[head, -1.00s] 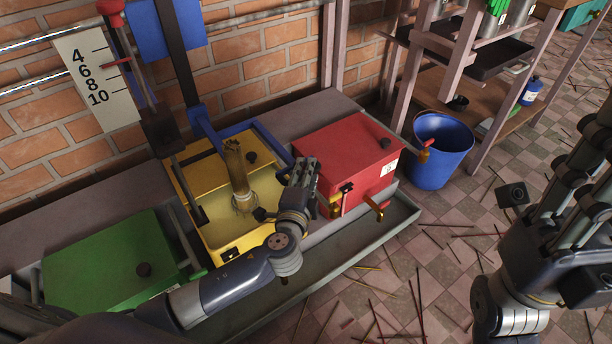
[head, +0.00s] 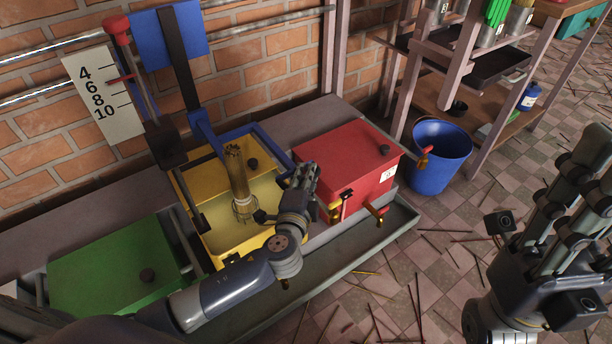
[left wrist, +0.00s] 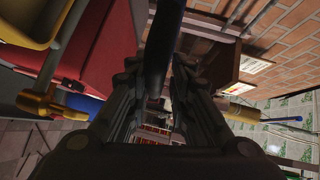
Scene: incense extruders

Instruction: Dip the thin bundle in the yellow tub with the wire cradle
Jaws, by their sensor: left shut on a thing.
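The yellow tub (head: 218,183) stands between the green and red tubs, partly open, with pale liquid inside. The thin brown bundle (head: 238,172) stands slightly tilted in the wire cradle (head: 244,211) in the tub's open part. I cannot tell how deep its foot is. My left gripper (head: 303,178) is at the tub's right side, by the end of the blue lever frame (head: 272,146). In the left wrist view its fingers (left wrist: 158,98) are closed around a dark blue bar (left wrist: 163,40). My right gripper (head: 590,165) is at the right edge, far from the tubs; its jaw gap is unclear.
The green tub (head: 110,265) is left and the red tub (head: 335,162) right, both lidded. A number scale (head: 103,98) with a red pointer (head: 122,79) is behind. A blue bucket (head: 440,165) stands on the floor, among loose sticks. A shelf stands at back right.

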